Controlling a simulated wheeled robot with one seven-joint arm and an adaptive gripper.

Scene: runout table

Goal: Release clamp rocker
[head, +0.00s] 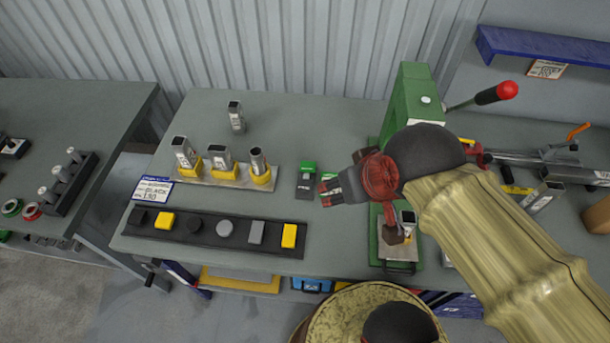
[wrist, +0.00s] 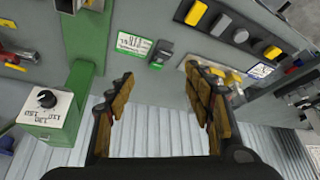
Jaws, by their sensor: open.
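A small dark box with a green upper end (head: 306,180), which looks like the rocker switch, stands on the grey bench left of the green press. It also shows in the wrist view (wrist: 161,53), beyond my fingertips and roughly between them. Which end of the rocker is pressed is too small to tell. My gripper (head: 338,188) is just right of the box in the head view and apart from it in the wrist view (wrist: 156,76). The fingers are spread wide with nothing between them. The green press (head: 411,85) has a tube (head: 407,218) standing at its base; my arm hides part of it.
A red-knobbed lever (head: 495,93) sticks out from the press. A green-edged label (wrist: 133,44) lies beside the dark box. A black strip with several yellow, black and grey blocks (head: 140,228) runs along the front left. Three tubes in yellow holders stand on a plate (head: 205,177).

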